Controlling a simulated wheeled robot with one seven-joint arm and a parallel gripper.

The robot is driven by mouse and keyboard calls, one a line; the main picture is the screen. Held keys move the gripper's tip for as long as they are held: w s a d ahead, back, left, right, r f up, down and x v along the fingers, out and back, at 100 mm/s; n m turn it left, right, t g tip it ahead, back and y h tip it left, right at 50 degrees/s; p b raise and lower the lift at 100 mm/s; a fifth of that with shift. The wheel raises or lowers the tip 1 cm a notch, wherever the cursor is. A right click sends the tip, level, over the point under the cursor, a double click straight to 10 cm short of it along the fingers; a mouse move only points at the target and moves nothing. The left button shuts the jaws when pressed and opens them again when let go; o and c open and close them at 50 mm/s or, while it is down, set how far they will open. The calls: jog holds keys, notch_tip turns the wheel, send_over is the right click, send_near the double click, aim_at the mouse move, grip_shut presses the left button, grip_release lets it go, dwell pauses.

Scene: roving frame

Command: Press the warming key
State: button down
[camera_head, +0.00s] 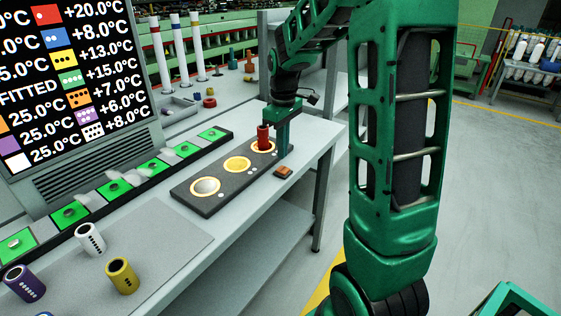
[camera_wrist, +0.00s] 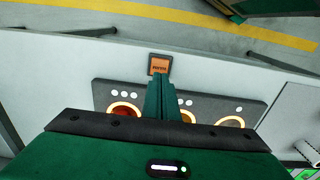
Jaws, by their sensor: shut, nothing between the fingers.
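The warming key (camera_head: 284,172) is a small orange-brown block in a dark frame near the table's front edge; in the wrist view it shows lettering (camera_wrist: 160,65). My gripper (camera_head: 283,151) is green, points down and is shut and empty. In the wrist view its fingertips (camera_wrist: 160,80) appear just short of the key, on the dark plate's side. The head view shows a gap between the tips and the key; their exact height is hard to tell. A red sleeve (camera_head: 263,133) stands on the far ring of the dark plate (camera_head: 222,176), beside the fingers.
The other two rings (camera_head: 237,164) are bare. Green pads (camera_head: 115,188) line a dark strip behind. White (camera_head: 90,238), yellow (camera_head: 121,277) and purple (camera_head: 24,283) sleeves stand at the near left. A screen (camera_head: 65,70) lists temperatures by colour. Table around the key is clear.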

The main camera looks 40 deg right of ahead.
notch_tip(320, 180, up, 9)
dwell(0.3)
jog(key=shift+f, duration=0.1)
dwell(1.4)
jog(key=s+f+m, duration=0.2)
jog(key=s+m, duration=0.1)
jog(key=s, duration=0.6)
jog(key=s+a+f+m, duration=0.1)
jog(key=s+f+m, duration=0.2)
jog(key=s, duration=0.7)
jog(key=s+a+f+m, duration=0.1)
jog(key=s+m, duration=0.3)
jog(key=s, duration=0.6)
jog(key=shift+f, duration=0.65)
jog(key=shift+w+f, duration=0.25)
jog(key=shift+w, duration=0.35)
dwell(1.6)
